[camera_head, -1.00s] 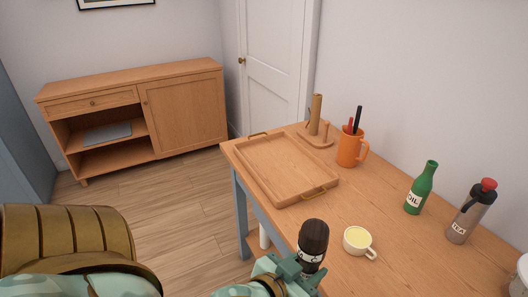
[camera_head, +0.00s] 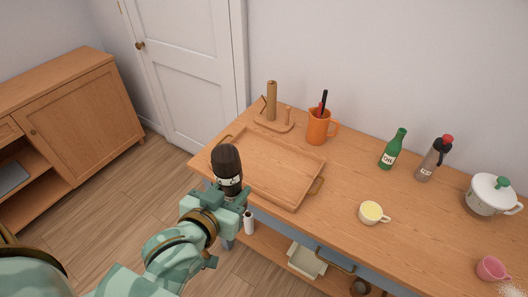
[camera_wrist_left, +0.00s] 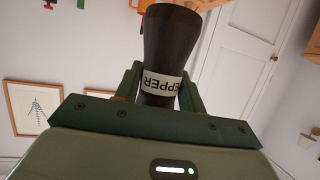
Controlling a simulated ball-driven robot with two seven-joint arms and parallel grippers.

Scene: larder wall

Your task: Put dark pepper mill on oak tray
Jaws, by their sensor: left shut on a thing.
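The dark pepper mill (camera_head: 227,165) is held upright in my left gripper (camera_head: 229,193), in front of the left end of the oak tray in the head view. In the left wrist view the mill (camera_wrist_left: 165,40) stands between the two green fingers (camera_wrist_left: 158,92), and its white label reads "EPPER". The oak tray (camera_head: 297,199) is a shallow rectangle with metal handles at its ends, lying on the wooden table. Its bare floor shows no objects, though the mill and gripper hide its near left part. My right gripper is out of view.
Behind the tray stand a wooden holder (camera_head: 272,101) and an orange jug (camera_head: 318,128) with utensils.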

